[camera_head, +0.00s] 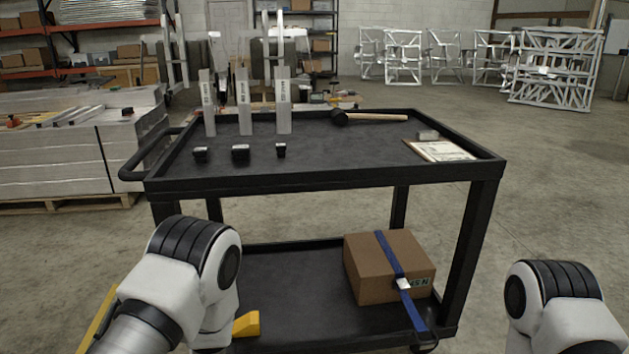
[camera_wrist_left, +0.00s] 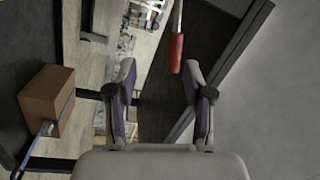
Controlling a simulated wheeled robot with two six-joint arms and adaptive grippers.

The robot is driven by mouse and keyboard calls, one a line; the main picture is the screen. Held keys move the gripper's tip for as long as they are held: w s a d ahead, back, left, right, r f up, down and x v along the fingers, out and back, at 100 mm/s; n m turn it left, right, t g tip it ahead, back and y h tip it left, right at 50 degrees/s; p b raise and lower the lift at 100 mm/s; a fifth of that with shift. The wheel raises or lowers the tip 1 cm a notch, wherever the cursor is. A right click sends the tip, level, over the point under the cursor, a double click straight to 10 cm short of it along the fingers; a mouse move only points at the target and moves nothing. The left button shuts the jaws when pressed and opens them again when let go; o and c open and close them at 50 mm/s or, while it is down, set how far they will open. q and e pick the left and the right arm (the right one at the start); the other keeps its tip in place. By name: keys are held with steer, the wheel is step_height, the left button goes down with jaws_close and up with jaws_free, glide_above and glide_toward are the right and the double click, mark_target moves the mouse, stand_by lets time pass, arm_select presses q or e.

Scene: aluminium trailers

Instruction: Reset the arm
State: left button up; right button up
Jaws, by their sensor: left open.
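My left gripper (camera_wrist_left: 158,75) is open in the left wrist view, its two fingers spread apart. Nothing shows gripped between them. A red handle (camera_wrist_left: 176,52) on a pale shaft shows at the right fingertip; whether they touch I cannot tell. In the head view my left arm comes in at the lower left, in front of the black cart (camera_head: 320,182), and its gripper is hidden or out of frame. Part of my right arm shows at the lower right, beside the cart; its gripper is out of view.
On the cart top stand three upright metal bars (camera_head: 243,102), with small black blocks (camera_head: 241,153) before them. A hammer (camera_head: 372,118) and a clipboard (camera_head: 441,151) lie there too. A strapped cardboard box (camera_head: 365,275) sits on the lower shelf. The floor at right is clear.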

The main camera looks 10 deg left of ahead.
arm_select(q)
steer(key=s+a+f+n+g+h, duration=0.1)
steer(key=s+f+n+g+h, duration=0.1)
steer(key=s+f+g, duration=0.5)
steer(key=s+a+f+n+g+h, duration=0.1)
steer(key=s+a+f+n+g, duration=0.1)
steer(key=s+f, duration=0.6)
steer(key=s+d+f+n+g+h, duration=0.25)
steer(key=s+f+n+g, duration=0.2)
steer(key=s, duration=0.45)
steer(key=s+d+f+n+g+h, duration=0.1)
steer(key=s+d+f+n+g, duration=0.3)
steer(key=s, duration=0.5)
step_height(320, 180, up, 27)
steer(key=a+m+p, duration=0.1)
steer(key=p, duration=2.5)
steer(key=shift+w+a+r+m+g, duration=0.25)
steer(key=shift+w+m+g, duration=0.1)
steer(key=shift+w+g, duration=0.1)
